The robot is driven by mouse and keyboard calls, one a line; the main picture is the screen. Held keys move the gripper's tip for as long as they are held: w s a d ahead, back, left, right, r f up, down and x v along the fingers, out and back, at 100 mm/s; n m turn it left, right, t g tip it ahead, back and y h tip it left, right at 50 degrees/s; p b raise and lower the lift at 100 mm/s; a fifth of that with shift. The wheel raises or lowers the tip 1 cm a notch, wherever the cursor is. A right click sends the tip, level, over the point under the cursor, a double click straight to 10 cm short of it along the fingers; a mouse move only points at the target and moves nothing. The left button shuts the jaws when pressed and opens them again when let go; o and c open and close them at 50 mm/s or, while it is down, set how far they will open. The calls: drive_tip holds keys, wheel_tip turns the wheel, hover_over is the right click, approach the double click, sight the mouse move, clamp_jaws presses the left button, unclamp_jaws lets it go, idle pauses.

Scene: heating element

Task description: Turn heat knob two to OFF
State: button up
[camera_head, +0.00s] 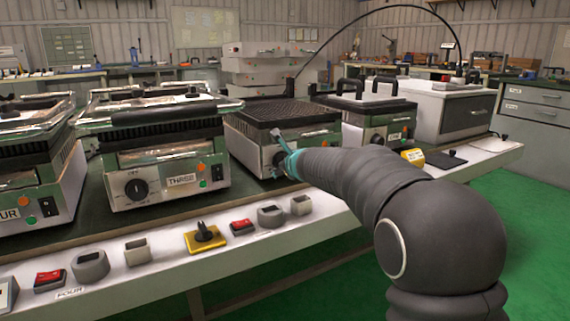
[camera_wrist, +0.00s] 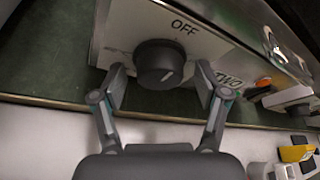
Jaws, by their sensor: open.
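Heat knob two (camera_wrist: 158,62) is a round black knob on the light front panel of the unit labelled TWO (camera_wrist: 226,82). The word OFF (camera_wrist: 184,27) is printed above it in the wrist view. A short light mark shows at the knob's lower right, away from the OFF print. My gripper (camera_wrist: 160,84) is open, with one finger at each side of the knob's near end; I cannot tell whether either touches it. In the head view my gripper (camera_head: 287,157) is at the front of the black-topped unit (camera_head: 283,112), and my arm hides part of that front.
An orange switch (camera_wrist: 264,82) is right of the TWO label. The unit labelled THREE (camera_head: 181,180) stands to the left. A yellow-based switch (camera_head: 204,238) and red switches (camera_head: 241,227) line the white front ledge (camera_head: 330,222). Another machine (camera_head: 375,112) stands to the right.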

drive_tip(key=v, duration=1.2)
drive_tip(key=s+d+r+n+g+p, duration=0.1)
drive_tip(key=s+d+n+g+p, duration=0.15)
drive_tip(key=s+n, duration=0.55)
drive_tip(key=s+d+r+n+g+p, duration=0.1)
drive_tip(key=s+d+n+p, duration=0.2)
drive_tip(key=s+n, duration=0.55)
drive_tip(key=s+d+f+n+g+h+p, duration=0.1)
drive_tip(key=s+d+f+n, duration=0.1)
drive_tip(key=s+d, duration=0.2)
drive_tip(key=s+d+f+n+g+h+p, duration=0.1)
drive_tip(key=s+d+f+n+h+p, duration=0.1)
drive_tip(key=s, duration=0.9)
drive_tip(key=s+d+f+n+g+h+p, duration=0.1)
drive_tip(key=s+d+f+n+g+h, duration=0.1)
drive_tip(key=s+d, duration=0.5)
drive_tip(key=shift+s+f+n, duration=0.4)
drive_tip(key=shift+f+n, duration=0.25)
drive_tip(key=shift+n, duration=0.6)
